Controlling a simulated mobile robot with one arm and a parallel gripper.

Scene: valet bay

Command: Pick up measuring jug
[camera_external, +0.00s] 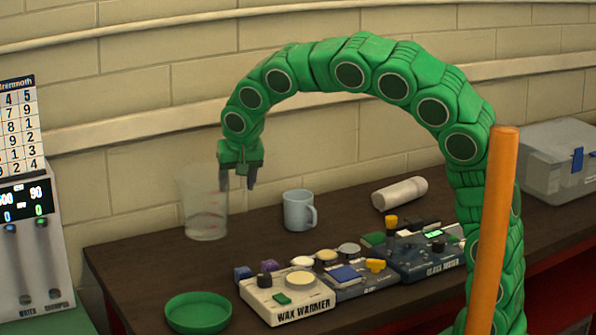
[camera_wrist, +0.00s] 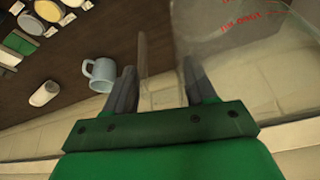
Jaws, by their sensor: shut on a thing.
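The measuring jug (camera_external: 206,215) is clear, with faint red markings, and looks upright over the back left of the dark table. I cannot tell whether its base touches the table. My gripper (camera_external: 238,181) points down at the jug's upper right side. In the wrist view, the jug's clear wall (camera_wrist: 235,50) fills the upper right, and its edge runs between the two fingers of my gripper (camera_wrist: 163,88). The gripper is shut on the jug's wall. The exact contact is hard to see through the clear material.
A light blue mug (camera_external: 299,211) stands just right of the jug. A white cylinder (camera_external: 400,193) lies farther right. A green bowl (camera_external: 198,313), a wax warmer (camera_external: 287,301) and other small devices fill the front of the table (camera_external: 135,262). A wall stands close behind.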

